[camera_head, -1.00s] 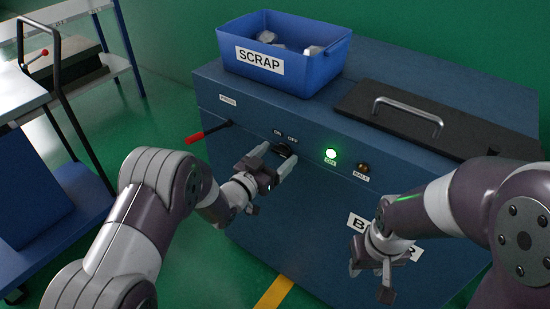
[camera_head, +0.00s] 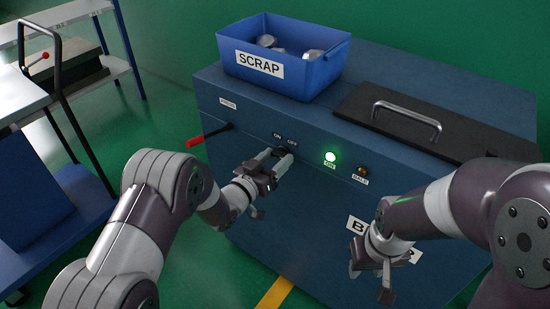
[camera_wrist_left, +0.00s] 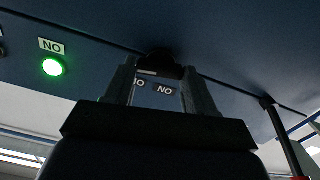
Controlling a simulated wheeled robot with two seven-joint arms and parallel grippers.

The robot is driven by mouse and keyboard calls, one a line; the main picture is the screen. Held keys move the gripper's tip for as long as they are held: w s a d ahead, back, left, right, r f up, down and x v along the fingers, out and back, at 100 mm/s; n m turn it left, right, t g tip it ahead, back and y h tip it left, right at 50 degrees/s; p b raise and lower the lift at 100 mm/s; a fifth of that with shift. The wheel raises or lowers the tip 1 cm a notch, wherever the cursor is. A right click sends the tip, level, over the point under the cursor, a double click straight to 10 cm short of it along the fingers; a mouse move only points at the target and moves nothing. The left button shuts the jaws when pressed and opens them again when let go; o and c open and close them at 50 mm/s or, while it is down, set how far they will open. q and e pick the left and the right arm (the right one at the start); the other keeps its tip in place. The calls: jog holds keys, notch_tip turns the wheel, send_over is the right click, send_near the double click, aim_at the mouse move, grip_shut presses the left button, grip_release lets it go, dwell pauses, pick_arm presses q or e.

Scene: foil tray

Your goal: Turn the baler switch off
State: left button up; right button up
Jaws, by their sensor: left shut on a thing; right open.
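The baler (camera_head: 310,235) is a blue cabinet. Its dark rotary switch (camera_head: 282,151) sits on the front below the ON and OFF labels (camera_head: 285,138); its pointing direction is hidden. My left gripper (camera_head: 280,158) is shut on the switch knob, one finger on each side. In the left wrist view the left gripper (camera_wrist_left: 160,72) has its fingers on either side of the dark knob (camera_wrist_left: 160,60). The green ON lamp (camera_head: 330,157) is lit; it also glows in the left wrist view (camera_wrist_left: 52,67). My right gripper (camera_head: 371,283) is open and empty, low before the baler front.
A red-handled lever (camera_head: 196,140) sticks out left of the switch. A BALE button (camera_head: 363,170) is right of the lamp. A blue SCRAP bin (camera_head: 312,76) and a dark lid (camera_head: 440,142) with a handle are on top. A cart (camera_head: 50,200) stands at left.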

pick_arm(q)
jog(key=n+p, duration=0.2)
jog(key=n, duration=0.3)
jog(key=shift+f+n+p, duration=0.1)
jog(key=shift+n+p, duration=0.5)
jog(key=shift+n, duration=1.8)
jog(key=o, duration=1)
jog(key=shift+a, duration=0.1)
jog(key=shift+o, duration=0.2)
jog(key=p+v, duration=0.1)
jog(key=v, duration=1.1)
jog(key=shift+s+a, duration=0.15)
jog(key=shift+s, duration=0.15)
